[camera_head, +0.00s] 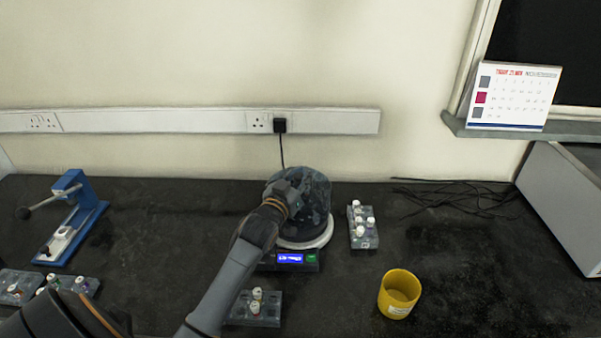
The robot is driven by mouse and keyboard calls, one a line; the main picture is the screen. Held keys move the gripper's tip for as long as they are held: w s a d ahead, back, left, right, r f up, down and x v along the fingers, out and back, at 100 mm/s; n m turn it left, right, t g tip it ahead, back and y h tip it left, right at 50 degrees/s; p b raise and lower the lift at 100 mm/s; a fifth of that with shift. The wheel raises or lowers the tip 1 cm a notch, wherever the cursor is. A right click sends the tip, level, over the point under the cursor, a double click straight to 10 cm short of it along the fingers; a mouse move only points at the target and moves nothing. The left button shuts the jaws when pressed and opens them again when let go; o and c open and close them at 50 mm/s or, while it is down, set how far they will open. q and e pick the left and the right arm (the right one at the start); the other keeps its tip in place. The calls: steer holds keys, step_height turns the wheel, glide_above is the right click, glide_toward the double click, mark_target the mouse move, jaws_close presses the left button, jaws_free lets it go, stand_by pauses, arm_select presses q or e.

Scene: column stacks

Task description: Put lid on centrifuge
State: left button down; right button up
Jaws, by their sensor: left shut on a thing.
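The centrifuge (311,241) stands on the dark bench near the middle, with a pale round rim and a lit blue display on its front. The dark, mottled round lid (318,194) is over the centrifuge, and the pale rim shows along its lower front edge. I cannot tell whether the lid rests on the rim or is held just above it. My left gripper (287,192) is shut on the lid at its left front side, and its fingertips are partly hidden. My left arm covers the left side of the centrifuge. My right gripper is not in view.
A vial rack (362,226) stands just right of the centrifuge, another (256,309) in front. A yellow cup (398,293) is at front right. A blue lever press (72,217) and more racks are at left. Loose cables (455,194) lie at the back right.

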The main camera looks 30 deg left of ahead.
arm_select(q)
steer(key=shift+f+b, duration=1.45)
steer(key=shift+f, duration=1.05)
steer(key=c, duration=1)
jaws_free()
steer(key=o, duration=0.5)
